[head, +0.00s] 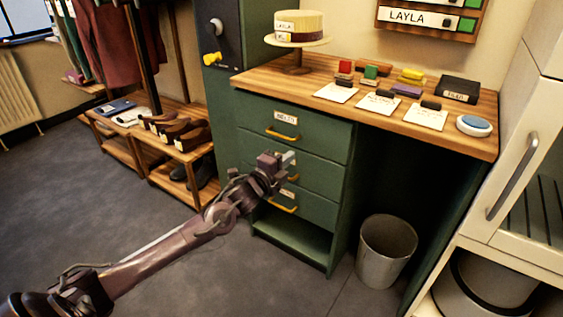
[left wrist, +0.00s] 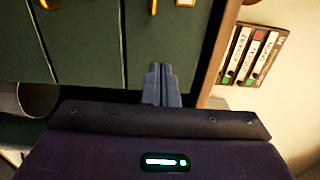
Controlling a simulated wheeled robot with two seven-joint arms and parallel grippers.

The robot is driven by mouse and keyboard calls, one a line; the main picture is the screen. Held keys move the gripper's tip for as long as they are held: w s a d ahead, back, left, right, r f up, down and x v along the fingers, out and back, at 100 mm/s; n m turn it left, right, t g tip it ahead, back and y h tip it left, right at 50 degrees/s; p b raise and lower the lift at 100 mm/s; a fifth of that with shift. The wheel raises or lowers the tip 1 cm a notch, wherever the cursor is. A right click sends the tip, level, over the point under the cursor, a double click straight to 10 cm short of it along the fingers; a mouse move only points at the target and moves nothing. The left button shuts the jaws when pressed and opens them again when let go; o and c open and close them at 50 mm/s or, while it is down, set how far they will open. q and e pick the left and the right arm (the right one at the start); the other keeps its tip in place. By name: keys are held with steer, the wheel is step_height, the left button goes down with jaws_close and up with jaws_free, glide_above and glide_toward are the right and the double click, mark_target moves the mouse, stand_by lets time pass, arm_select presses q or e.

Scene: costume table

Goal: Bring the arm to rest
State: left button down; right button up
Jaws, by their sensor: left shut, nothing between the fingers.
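My left arm reaches in from the lower left of the head view. Its gripper (head: 289,159) is in front of the green drawer unit (head: 325,142), whose drawers are shut and have yellow handles. The left gripper is shut and empty. In the left wrist view its two fingers (left wrist: 160,84) lie together, with the green drawer fronts (left wrist: 95,45) beyond them. I cannot tell whether the fingertips touch the unit. My right gripper is in neither view.
The wooden tabletop (head: 335,106) holds a straw hat (head: 300,26) on a stand, coloured blocks, white cards and a black box (head: 460,89). A metal bin (head: 386,250) stands below. A wooden shoe rack (head: 160,178) is at left. Grey floor (head: 60,200) is clear at lower left.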

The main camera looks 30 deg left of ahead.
arm_select(q)
steer(key=shift+s+a+f, duration=0.1)
steer(key=shift+s, duration=1.15)
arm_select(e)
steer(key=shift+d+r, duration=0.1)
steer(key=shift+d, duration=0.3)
